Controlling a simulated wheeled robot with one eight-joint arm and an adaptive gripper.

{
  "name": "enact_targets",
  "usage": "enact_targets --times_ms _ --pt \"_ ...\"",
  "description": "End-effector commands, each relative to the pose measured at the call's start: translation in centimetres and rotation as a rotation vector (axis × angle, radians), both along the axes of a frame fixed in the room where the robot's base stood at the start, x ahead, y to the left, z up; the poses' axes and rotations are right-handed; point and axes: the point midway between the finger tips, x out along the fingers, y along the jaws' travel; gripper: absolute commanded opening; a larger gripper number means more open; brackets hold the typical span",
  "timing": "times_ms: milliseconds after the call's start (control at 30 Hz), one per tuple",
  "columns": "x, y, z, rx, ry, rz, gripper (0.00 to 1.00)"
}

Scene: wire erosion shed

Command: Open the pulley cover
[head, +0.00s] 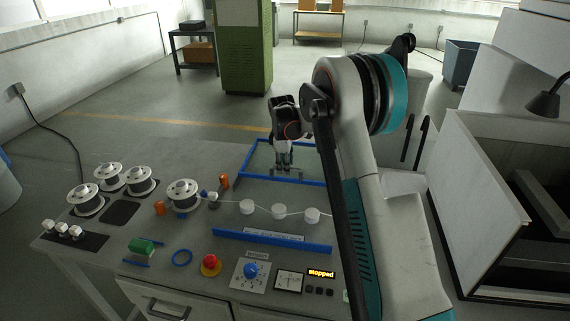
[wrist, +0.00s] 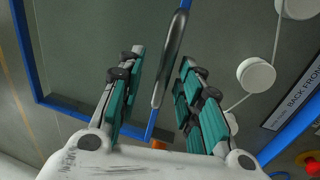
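The pulley cover (head: 310,183) looks like a blue-edged frame behind the row of white pulleys (head: 279,211). Its blue edge carries a grey metal handle (wrist: 172,55), seen up close in the wrist view. My gripper (head: 284,168) points down over this edge. In the wrist view my gripper (wrist: 162,57) is open, one finger on each side of the handle, with visible gaps. Whether the fingertips are level with the handle is unclear. The pulleys, linked by a thin wire, look uncovered. My arm hides the right part of the cover in the head view.
Metal spools (head: 183,194) stand left of the pulleys. A blue labelled bar (head: 270,241) lies in front of them. A red button (head: 211,262), a blue knob (head: 251,270) and a "stopped" display (head: 321,274) line the front edge. A grey open-fronted cabinet (head: 480,190) stands right.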

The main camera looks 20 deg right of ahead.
Motion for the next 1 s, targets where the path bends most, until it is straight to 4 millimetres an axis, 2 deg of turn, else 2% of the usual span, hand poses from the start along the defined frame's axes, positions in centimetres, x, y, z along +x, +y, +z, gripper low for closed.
enact_targets --times_ms 167,267,500,700,1000 --pt "-0.2 0.1 0.9 0.001 0.001 0.0 0.33" --pt "-0.4 0.3 2.4 0.001 0.001 0.0 0.33" --pt "-1.2 0.8 7.2 0.0 0.0 0.0 0.33" --pt "-1.7 1.2 10.3 0.0 0.0 0.0 0.33" --pt "-2.0 1.3 11.8 -0.001 -0.001 0.0 0.33"
